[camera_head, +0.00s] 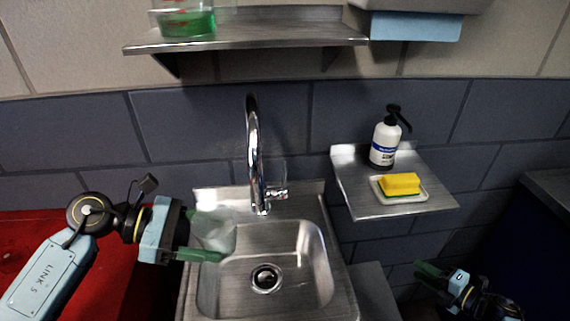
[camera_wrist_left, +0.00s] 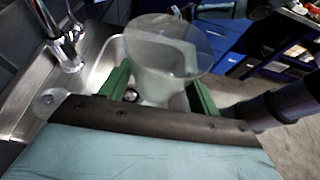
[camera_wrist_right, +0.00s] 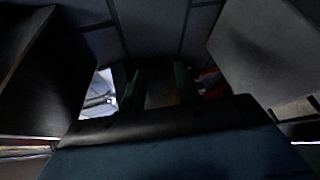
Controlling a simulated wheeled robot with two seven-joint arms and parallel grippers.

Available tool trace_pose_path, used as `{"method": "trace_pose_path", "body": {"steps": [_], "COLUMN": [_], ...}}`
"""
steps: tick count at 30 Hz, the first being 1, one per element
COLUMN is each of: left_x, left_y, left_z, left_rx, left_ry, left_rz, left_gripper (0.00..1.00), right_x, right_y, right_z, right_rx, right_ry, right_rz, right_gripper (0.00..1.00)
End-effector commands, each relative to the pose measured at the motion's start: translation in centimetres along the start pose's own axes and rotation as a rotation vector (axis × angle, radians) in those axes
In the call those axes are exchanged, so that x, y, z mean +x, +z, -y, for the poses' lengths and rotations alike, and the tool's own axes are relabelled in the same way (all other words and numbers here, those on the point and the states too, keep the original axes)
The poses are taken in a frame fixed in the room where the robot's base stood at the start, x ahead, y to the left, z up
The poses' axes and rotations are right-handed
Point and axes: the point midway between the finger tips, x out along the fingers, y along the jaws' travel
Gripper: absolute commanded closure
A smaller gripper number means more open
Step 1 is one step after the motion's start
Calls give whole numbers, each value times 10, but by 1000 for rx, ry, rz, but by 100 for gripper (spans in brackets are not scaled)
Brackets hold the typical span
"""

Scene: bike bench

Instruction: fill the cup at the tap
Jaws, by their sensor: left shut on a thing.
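A clear, see-through cup (camera_head: 217,232) is held between the green fingers of my left gripper (camera_head: 205,236), over the left side of the steel sink (camera_head: 318,300). In the left wrist view the cup (camera_wrist_left: 165,60) stands between both fingers, its wide rim facing the camera. I cannot tell whether any water is in it. The chrome tap (camera_head: 254,150) rises behind the sink, to the right of the cup and apart from it. No stream shows from the tap. My right gripper (camera_head: 440,274) is at the lower right, away from the sink; its green fingers (camera_wrist_right: 160,88) look apart with nothing clear between them.
A steel side shelf (camera_head: 350,180) holds a soap pump bottle (camera_head: 384,142) and a yellow sponge (camera_head: 399,183) on a dish. An upper shelf (camera_head: 280,38) holds a container of green liquid (camera_head: 187,24). A red surface (camera_head: 40,235) lies left of the sink.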

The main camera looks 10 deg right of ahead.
Motion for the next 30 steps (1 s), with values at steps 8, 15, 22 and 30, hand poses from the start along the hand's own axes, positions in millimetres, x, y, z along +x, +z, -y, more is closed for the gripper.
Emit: {"method": "trace_pose_path", "body": {"steps": [8,15,22,30], "left_x": [0,0,0,0], "left_y": [0,0,0,0], "left_z": [0,0,0,0], "left_rx": [0,0,0,0], "left_ry": [0,0,0,0], "left_rz": [0,0,0,0], "left_gripper": [63,63,63,63], "right_x": [-42,-79,-92,-42], "right_y": [42,71,68,9], "right_z": [-114,-219,-312,-412], "right_rx": [-807,-1167,-1249,-1384], "right_ry": [-13,-44,37,214], "right_rz": [-431,-501,-357,-230], "right_gripper": [68,68,68,68]}}
